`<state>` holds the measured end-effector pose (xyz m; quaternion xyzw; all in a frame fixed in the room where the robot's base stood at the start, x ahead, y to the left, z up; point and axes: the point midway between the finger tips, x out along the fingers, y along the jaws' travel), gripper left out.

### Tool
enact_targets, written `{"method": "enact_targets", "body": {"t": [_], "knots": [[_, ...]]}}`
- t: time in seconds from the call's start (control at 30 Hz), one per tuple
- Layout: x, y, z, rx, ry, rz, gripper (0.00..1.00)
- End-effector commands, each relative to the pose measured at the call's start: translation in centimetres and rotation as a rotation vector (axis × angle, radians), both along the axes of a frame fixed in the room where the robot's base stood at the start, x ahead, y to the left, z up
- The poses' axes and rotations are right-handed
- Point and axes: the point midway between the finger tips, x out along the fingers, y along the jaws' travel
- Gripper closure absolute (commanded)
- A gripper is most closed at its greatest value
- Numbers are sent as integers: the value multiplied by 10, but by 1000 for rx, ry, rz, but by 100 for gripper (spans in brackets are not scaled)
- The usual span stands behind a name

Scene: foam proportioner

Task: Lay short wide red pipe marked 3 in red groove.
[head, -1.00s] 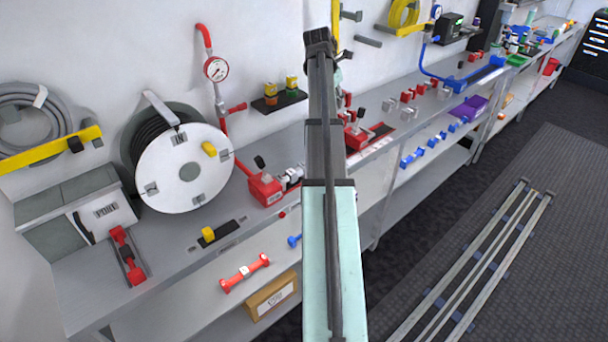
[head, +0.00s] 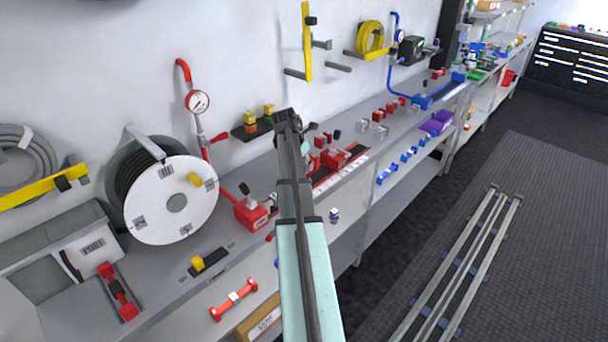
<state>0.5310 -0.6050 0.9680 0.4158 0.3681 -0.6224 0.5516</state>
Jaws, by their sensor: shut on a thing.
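My arm (head: 305,265) rises through the middle of the head view, and its bent top stands in front of the bench. My gripper does not show; it seems hidden behind the arm. A red pipe with wide ends and a pale label (head: 234,298) lies on the lower shelf, left of my arm; its number is too small to read. Another red piece (head: 118,292) lies in a dark holder on the bench at the left. A red-edged strip with white labels (head: 345,172) runs along the bench front right of my arm. I cannot tell which place is the red groove.
A hose reel (head: 172,202) and a red valve block (head: 250,212) stand on the bench. A small white and purple piece (head: 334,215) shows right of my arm. Blue pipes (head: 400,163) lie on the shelf farther right. A rail (head: 460,265) lies on the open floor.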

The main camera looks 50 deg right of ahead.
Motion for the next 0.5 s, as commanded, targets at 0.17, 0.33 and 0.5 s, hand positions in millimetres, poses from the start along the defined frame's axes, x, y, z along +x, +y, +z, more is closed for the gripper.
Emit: {"method": "enact_targets", "body": {"t": [0.17,0.33,0.5], "knots": [[0,0,-19,-1,0,0,100],[0,0,-27,0,1,0,100],[0,0,-46,1,2,0,100]]}}
